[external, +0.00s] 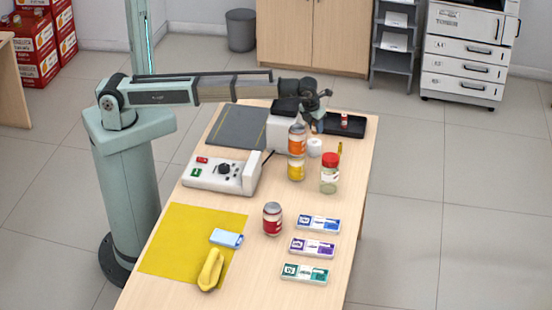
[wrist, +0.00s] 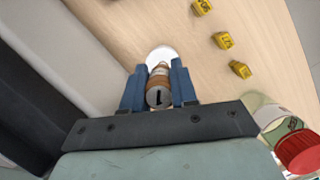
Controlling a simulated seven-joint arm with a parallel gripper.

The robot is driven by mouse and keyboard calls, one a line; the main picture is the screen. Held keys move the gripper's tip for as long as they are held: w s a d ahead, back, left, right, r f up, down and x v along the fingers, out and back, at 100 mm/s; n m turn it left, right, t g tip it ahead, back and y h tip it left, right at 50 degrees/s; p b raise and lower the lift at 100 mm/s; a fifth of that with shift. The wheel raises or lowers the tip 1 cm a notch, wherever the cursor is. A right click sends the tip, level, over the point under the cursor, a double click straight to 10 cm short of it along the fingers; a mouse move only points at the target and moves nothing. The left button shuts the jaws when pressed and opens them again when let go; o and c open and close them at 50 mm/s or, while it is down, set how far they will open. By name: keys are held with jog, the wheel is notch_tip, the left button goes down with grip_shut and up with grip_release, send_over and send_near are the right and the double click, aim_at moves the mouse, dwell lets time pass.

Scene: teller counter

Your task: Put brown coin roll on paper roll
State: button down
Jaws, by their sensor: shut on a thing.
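My gripper (wrist: 159,90) is shut on the brown coin roll (wrist: 158,82), which sits between the two blue fingers in the wrist view, its end facing the camera. The white paper roll (wrist: 162,53) shows just past the fingertips, partly covered by the coin roll. I cannot tell whether the two touch.
A red-lidded jar (external: 330,178) stands close in front. A black tray (external: 356,127) lies behind. Several yellow blocks (wrist: 223,41) lie on the counter.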

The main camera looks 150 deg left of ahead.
aim_at(315, 134)
jog(key=shift+f, duration=1.95)
jog(key=shift+f, duration=0.1)
jog(key=c, duration=0.9)
grip_release()
jog(key=v, duration=1.2)
jog(key=shift+d, duration=0.1)
